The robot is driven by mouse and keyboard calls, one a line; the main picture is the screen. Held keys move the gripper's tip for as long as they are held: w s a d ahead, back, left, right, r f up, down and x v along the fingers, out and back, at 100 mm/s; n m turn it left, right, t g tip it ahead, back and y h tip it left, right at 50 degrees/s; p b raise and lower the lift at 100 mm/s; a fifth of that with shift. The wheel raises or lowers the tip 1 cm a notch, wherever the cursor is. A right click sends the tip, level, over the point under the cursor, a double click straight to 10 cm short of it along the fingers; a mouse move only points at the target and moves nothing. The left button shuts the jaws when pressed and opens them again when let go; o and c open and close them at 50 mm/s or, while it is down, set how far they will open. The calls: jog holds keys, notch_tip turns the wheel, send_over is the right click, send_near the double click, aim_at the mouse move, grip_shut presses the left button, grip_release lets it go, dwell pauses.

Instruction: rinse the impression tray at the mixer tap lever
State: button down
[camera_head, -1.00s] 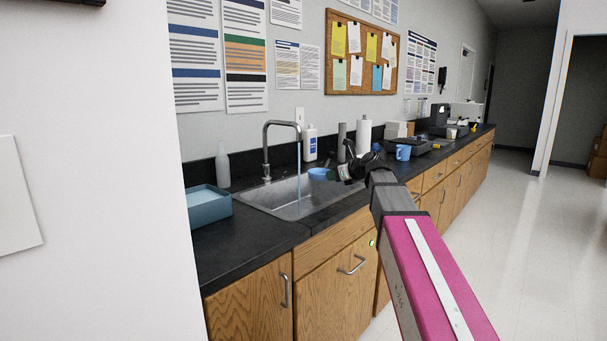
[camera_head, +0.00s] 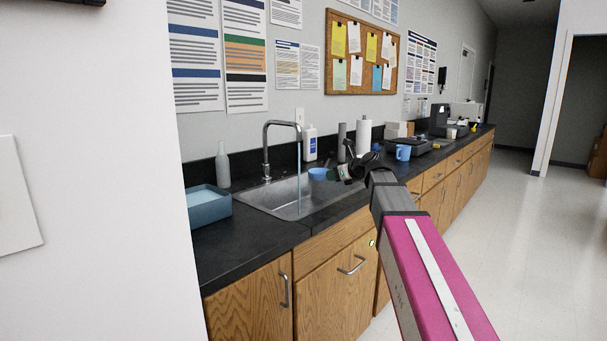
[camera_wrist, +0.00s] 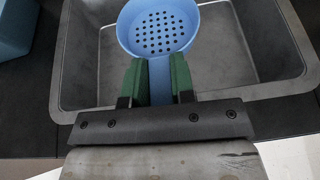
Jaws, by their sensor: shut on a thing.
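My gripper (camera_wrist: 160,82) is shut on the handle of the blue impression tray (camera_wrist: 157,28), a round bowl with small holes. In the wrist view the tray is over the sink (camera_wrist: 225,45), with green finger pads on both sides of its handle. In the head view the tray (camera_head: 318,174) is above the right part of the sink (camera_head: 290,207), held by my gripper (camera_head: 333,174). The mixer tap (camera_head: 267,150) stands behind the sink, and a stream of water falls from its spout. The tray is to the right of the stream, apart from it. The lever is too small to make out.
A blue-grey bin (camera_head: 208,207) stands on the counter left of the sink, with a grey bottle (camera_head: 222,165) behind it. A white bottle (camera_head: 310,143), a paper roll (camera_head: 363,137) and a blue mug (camera_head: 403,152) stand to the right. The sink's left part is clear.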

jog(key=shift+r, duration=0.1)
jog(key=s+d+r, duration=0.2)
jog(key=d+r, duration=0.1)
jog(key=d, duration=0.1)
jog(key=shift+s+r, duration=0.4)
dwell(0.7)
